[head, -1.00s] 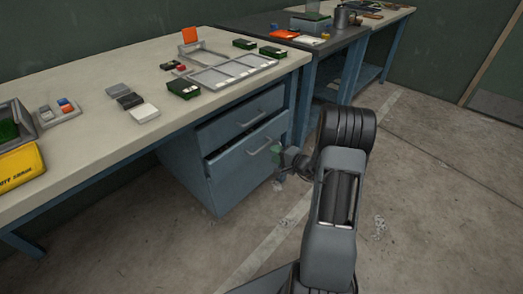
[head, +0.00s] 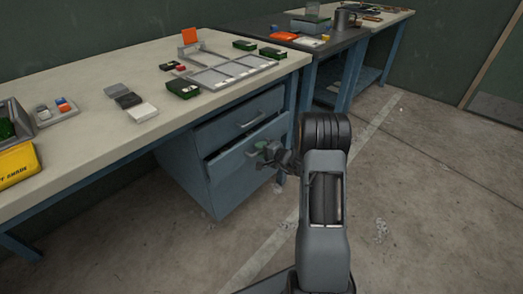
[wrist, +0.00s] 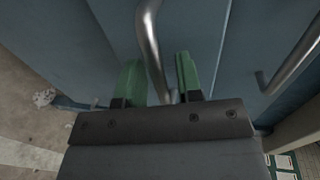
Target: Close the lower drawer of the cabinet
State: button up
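The blue cabinet (head: 186,178) stands under the workbench with two drawers. Its lower drawer (head: 232,184) sticks out a little past the upper drawer (head: 222,128), with a dark gap along its top edge. My gripper (head: 261,150) is at the lower drawer's front, by its handle. In the wrist view, my gripper's green fingers (wrist: 158,80) are apart, one on each side of the metal handle (wrist: 149,35). Gaps show between the handle and the fingers. In the head view, my gripper mostly hides this handle.
The upper drawer's handle (wrist: 292,57) is at the right in the wrist view. The workbench top (head: 75,92) overhangs the cabinet and holds trays and small boxes. A dark bench (head: 300,53) stands behind. The concrete floor in front of the cabinet is clear.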

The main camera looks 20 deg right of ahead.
aim_at(253, 144)
grip_shut()
jog(key=b+x, duration=0.1)
jog(key=x, duration=0.1)
jog(key=b+x, duration=0.1)
jog(key=x, duration=0.1)
jog(key=shift+w+r+b, duration=0.1)
jog(key=shift+r+b, duration=0.2)
jog(key=shift+b, duration=0.05)
jog(key=shift+r, duration=0.2)
jog(key=shift+c, duration=0.7)
grip_release()
jog(key=shift+w+a, duration=0.15)
jog(key=shift+o, duration=1.3)
jog(key=shift+f, duration=0.1)
